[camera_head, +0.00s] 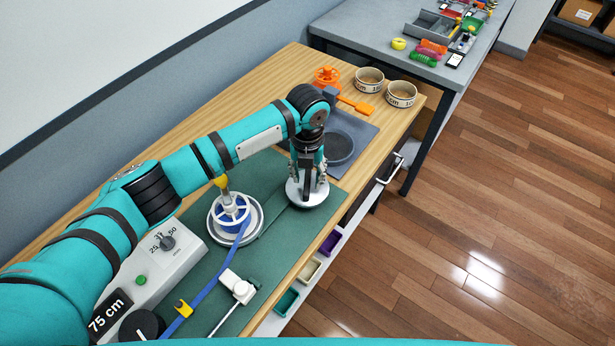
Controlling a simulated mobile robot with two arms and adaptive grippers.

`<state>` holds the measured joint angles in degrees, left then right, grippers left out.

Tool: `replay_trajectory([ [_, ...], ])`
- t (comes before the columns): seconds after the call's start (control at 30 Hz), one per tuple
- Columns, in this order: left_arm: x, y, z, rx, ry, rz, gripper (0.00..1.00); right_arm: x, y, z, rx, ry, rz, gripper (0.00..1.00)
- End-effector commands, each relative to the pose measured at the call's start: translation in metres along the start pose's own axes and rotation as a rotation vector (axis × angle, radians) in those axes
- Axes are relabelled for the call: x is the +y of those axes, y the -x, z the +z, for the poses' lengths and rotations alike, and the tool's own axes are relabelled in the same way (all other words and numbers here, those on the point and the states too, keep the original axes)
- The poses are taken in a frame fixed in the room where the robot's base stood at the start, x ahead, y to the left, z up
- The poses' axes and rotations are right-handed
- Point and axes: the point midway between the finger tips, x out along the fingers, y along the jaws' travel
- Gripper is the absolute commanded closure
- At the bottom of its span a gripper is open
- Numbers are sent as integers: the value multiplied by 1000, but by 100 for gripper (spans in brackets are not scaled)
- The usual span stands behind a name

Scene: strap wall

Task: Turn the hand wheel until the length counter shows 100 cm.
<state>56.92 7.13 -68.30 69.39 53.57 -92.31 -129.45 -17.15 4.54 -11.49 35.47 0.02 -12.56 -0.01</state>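The length counter (108,313) at the lower left reads 75 cm. My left gripper (308,184) points down over a round pale disc (307,201) at the right end of the green mat; this may be the hand wheel. A dark upright piece shows between the fingers, but whether they close on it I cannot tell. A white-spoked reel with blue strap (231,212) stands left of the gripper. The blue strap (212,278) runs from it toward the counter, past a yellow clip (183,308). A black round knob (142,325) beside the counter is partly cut off. My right gripper is not in view.
A white slider (238,287) lies near the front edge. Small coloured bins (331,240) hang along the front.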

Motion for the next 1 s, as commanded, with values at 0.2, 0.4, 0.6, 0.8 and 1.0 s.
replay_trajectory([
  [0.2, 0, 48, 1, -6, -2, -1, 62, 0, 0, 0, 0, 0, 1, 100],
  [0.4, 0, 85, 1, -5, -2, -1, 62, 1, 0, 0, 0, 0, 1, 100],
  [0.6, 0, 102, 0, -2, -1, -1, 62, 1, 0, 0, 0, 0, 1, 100],
  [0.8, 0, 104, 0, -1, -1, 0, 62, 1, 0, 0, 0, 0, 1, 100],
  [1.0, 0, 104, 0, -2, -1, 0, 62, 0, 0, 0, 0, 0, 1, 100],
])
